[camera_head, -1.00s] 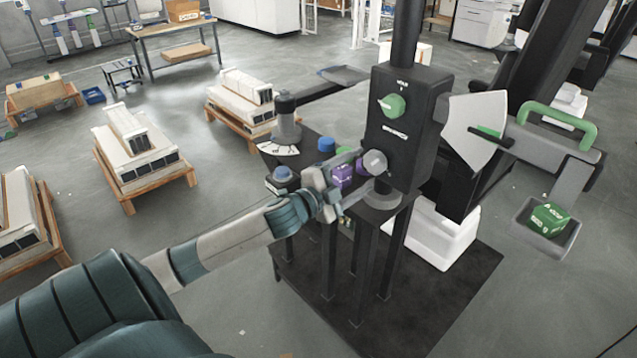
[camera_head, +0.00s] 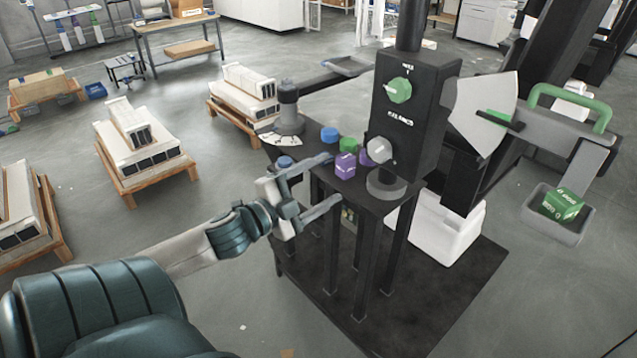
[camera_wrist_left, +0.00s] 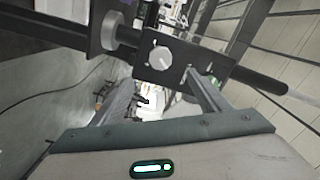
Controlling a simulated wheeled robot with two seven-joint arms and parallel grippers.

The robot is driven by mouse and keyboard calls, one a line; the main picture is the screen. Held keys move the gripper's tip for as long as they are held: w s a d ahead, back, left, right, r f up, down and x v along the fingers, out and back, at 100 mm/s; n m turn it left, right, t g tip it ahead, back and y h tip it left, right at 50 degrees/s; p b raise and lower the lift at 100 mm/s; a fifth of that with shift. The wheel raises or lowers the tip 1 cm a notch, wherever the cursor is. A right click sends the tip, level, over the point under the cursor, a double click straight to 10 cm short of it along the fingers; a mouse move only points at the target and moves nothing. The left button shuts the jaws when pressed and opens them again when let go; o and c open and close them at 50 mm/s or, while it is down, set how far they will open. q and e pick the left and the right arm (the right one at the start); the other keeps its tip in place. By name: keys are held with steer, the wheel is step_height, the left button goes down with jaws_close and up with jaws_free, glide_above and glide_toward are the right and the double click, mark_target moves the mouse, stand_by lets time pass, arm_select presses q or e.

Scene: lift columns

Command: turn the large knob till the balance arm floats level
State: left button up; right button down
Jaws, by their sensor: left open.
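A grey round knob (camera_head: 380,150) sticks out low on the front of a black box (camera_head: 425,125). A green knob (camera_head: 399,90) sits higher on the same face; the two look similar in size. The balance arm (camera_head: 555,130) reaches right from the box, with a green handle (camera_head: 570,105) and a pale fan-shaped plate (camera_head: 485,110). It appears to slope down to the right; true level is hard to judge. My left gripper (camera_head: 334,178) is open and empty, left of and apart from the grey knob. The wrist view shows the grey knob (camera_wrist_left: 160,57) ahead, beyond the fingers.
A grey tray (camera_head: 540,227) with a green block (camera_head: 563,204) is at the right. Purple (camera_head: 346,166) and blue (camera_head: 329,134) pieces stand on the black stand near my fingers. A grey round base (camera_head: 386,184) lies below the box. Loaded pallets (camera_head: 150,180) stand left, with open floor between.

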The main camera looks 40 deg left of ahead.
arm_select(q)
steer(key=shift+s, duration=0.6)
stand_by(0.3)
